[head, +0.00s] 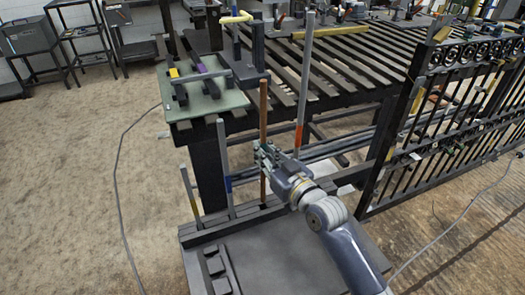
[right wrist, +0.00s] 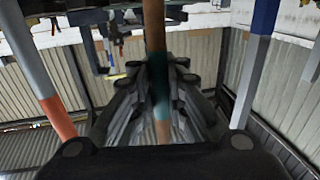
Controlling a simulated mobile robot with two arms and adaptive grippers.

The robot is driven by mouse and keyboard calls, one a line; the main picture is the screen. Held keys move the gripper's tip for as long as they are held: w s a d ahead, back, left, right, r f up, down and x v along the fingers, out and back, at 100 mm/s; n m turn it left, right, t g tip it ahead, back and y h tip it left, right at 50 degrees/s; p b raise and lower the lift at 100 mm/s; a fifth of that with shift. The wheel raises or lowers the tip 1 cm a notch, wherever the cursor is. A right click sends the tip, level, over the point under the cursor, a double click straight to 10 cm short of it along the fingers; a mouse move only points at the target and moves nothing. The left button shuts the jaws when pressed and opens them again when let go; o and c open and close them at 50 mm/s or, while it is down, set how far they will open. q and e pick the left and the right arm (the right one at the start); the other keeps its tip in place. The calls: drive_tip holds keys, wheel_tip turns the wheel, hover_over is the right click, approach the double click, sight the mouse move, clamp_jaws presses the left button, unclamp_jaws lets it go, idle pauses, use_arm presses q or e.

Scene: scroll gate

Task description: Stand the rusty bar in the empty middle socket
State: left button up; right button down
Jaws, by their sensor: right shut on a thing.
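The rusty bar (head: 263,112) stands upright in the grip of my right gripper (head: 265,156), which is shut around it at about mid-height. Its lower end reaches the dark socket rail (head: 220,228); I cannot tell whether it is inside the middle socket or just above it. In the right wrist view the rusty bar (right wrist: 154,25) runs between the fingers (right wrist: 160,85). A grey bar with a blue band (head: 224,160) stands left of it, and a taller grey bar with an orange band (head: 305,80) stands to the right. My left gripper is out of view.
A short grey bar (head: 189,188) stands at the rail's left end. A slatted steel table (head: 345,75) lies behind, with a green board (head: 208,103) on its near left corner. A black scroll gate (head: 450,120) stands at right. A grey plate (head: 285,258) lies in front of the rail.

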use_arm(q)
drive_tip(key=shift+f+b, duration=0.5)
use_arm(e)
drive_tip(key=shift+f, duration=0.55)
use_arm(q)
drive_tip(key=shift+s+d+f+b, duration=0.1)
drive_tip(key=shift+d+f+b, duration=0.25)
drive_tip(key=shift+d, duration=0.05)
use_arm(e)
drive_tip(key=shift+f, duration=0.45)
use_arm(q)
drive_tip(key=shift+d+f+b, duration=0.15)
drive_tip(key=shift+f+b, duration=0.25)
use_arm(e)
drive_tip(key=shift+f, duration=0.6)
use_arm(q)
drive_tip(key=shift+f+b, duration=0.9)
drive_tip(key=shift+b, duration=0.05)
use_arm(e)
drive_tip(key=shift+f, duration=1.4)
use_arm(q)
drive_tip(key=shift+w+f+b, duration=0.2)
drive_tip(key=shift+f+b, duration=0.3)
use_arm(e)
drive_tip(key=shift+f, duration=0.7)
